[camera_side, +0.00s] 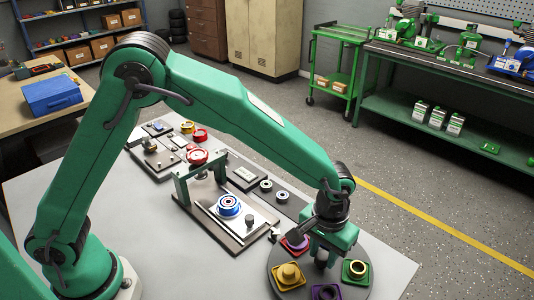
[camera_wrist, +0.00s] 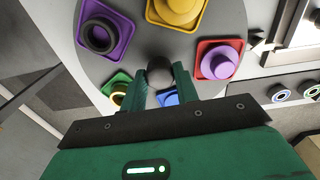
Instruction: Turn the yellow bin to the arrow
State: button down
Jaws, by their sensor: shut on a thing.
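A round grey turntable (camera_side: 301,291) carries several coloured bins around its rim. The yellow bin (camera_side: 289,275), holding a yellow part, is at the turntable's left front in the side view and at the top of the wrist view (camera_wrist: 172,14). A dark pointer that looks like the arrow (camera_wrist: 257,38) lies just off the rim, beside the red bin (camera_wrist: 220,62) with its purple part. The yellow bin is one place round from it.
A purple bin (camera_wrist: 104,32) with a black ring, a green bin (camera_side: 355,271) and a partly hidden blue bin (camera_wrist: 169,98) share the turntable. A fixture plate (camera_side: 243,232) with a blue-and-white round part stands left of it. Bare table (camera_side: 386,262) lies to the right.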

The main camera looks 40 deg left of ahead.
aim_at(323, 254)
jog(key=shift+a+m, duration=0.15)
jog(key=shift+m, duration=3.15)
jog(key=shift+w+m, duration=0.1)
jog(key=shift+m, duration=3.1)
jog(key=c, duration=1.1)
grip_release()
jog(key=shift+o, duration=0.2)
jog(key=shift+r, duration=3.85)
